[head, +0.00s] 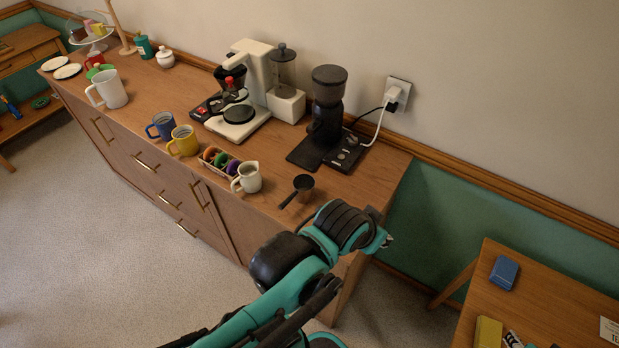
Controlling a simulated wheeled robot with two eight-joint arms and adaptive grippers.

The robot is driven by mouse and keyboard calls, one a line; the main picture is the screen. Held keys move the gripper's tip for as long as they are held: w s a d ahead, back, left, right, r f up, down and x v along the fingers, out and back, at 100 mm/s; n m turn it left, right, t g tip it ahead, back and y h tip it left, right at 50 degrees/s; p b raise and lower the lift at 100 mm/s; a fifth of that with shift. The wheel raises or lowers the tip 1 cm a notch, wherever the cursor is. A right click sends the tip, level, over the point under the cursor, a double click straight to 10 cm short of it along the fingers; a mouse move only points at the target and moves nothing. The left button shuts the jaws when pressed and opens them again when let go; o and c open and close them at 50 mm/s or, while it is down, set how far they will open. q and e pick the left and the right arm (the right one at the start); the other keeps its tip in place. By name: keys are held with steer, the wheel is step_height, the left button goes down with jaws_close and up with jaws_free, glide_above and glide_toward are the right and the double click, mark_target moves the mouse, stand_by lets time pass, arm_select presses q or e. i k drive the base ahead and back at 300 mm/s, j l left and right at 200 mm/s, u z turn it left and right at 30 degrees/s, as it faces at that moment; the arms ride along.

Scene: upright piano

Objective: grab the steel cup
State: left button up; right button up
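No cup with a plain steel look can be made out for certain in the head view. A small pale jug-like cup (249,178) with a handle and spout stands upright near the front edge of the wooden sideboard (230,212). To its right is a dark small cup or scoop (303,184) with a long handle pointing to the front left. One teal and black arm of mine reaches up from the bottom, its bend just in front of the sideboard's right end, apart from both. No gripper fingers can be made out.
A yellow mug (184,141), blue mug (162,126) and white mug (108,89) stand further left. A small box of coloured items (219,160) sits beside the pale jug. A coffee maker (243,105) and black grinder (326,110) stand behind. A low table (545,310) is at right.

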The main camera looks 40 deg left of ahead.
mark_target(304, 184)
steer(key=u, duration=1.6)
steer(key=i+l+u, duration=0.15)
steer(key=l+u, duration=0.15)
